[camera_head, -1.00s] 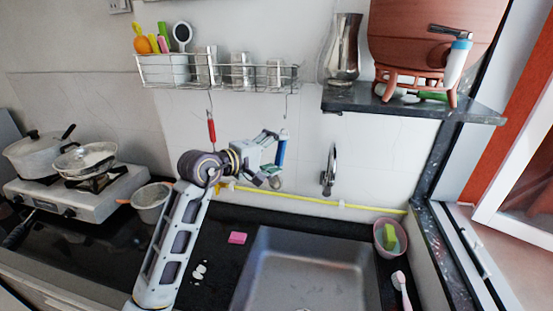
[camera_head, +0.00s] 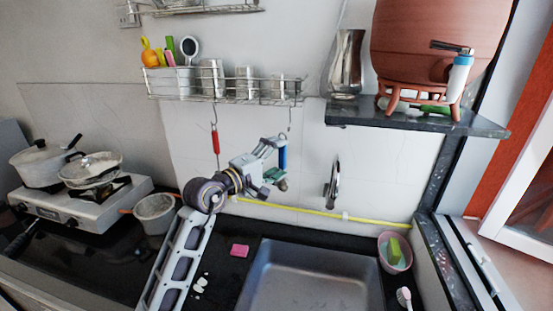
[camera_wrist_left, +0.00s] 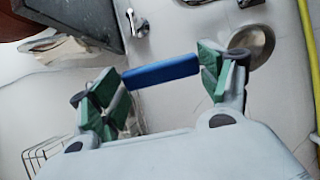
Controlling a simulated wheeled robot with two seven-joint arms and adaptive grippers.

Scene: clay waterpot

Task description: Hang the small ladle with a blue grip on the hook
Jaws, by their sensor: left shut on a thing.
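The small ladle's blue grip (camera_head: 283,157) stands nearly upright in the head view. My left gripper (camera_head: 274,160) is shut on it, with fingers toward its upper and lower ends. The ladle's metal bowl (camera_head: 282,185) shows just below the gripper. In the left wrist view the blue grip (camera_wrist_left: 160,72) spans between the green finger pads of my left gripper (camera_wrist_left: 163,88), and the round bowl (camera_wrist_left: 254,45) lies beyond the right finger. The thin wire hook (camera_head: 290,130) hangs from the rack's right end, just above the grip and apart from it. My right gripper is not in view.
A wire rack (camera_head: 225,98) with cups is on the wall; a red-handled utensil (camera_head: 215,142) hangs at its left. A dark shelf (camera_head: 420,121) bears a clay waterpot (camera_head: 432,38). A tap (camera_head: 333,185) and sink (camera_head: 312,278) are to the right.

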